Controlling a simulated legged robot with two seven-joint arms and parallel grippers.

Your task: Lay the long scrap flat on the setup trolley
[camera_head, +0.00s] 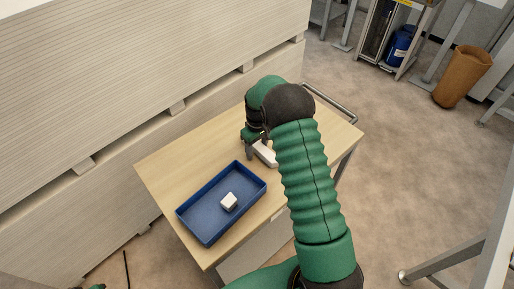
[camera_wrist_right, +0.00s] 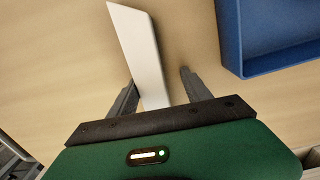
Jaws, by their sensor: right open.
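The long scrap, a pale flat strip (camera_head: 265,152), lies on the wooden top of the setup trolley (camera_head: 165,168), beside the blue tray. In the right wrist view the scrap (camera_wrist_right: 137,45) runs lengthwise between the two fingers of my right gripper (camera_wrist_right: 158,76). Its near end is hidden by the gripper body. My right gripper (camera_head: 254,143) is open, low over the trolley top, with the scrap closer to its left finger and a gap on the right.
A blue tray (camera_head: 187,211) holding a small white block (camera_head: 229,201) stands on the trolley's near part; its corner also shows in the wrist view (camera_wrist_right: 232,45). Stacked pale boards (camera_head: 110,90) rise along the trolley's left side. The trolley's left corner is bare.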

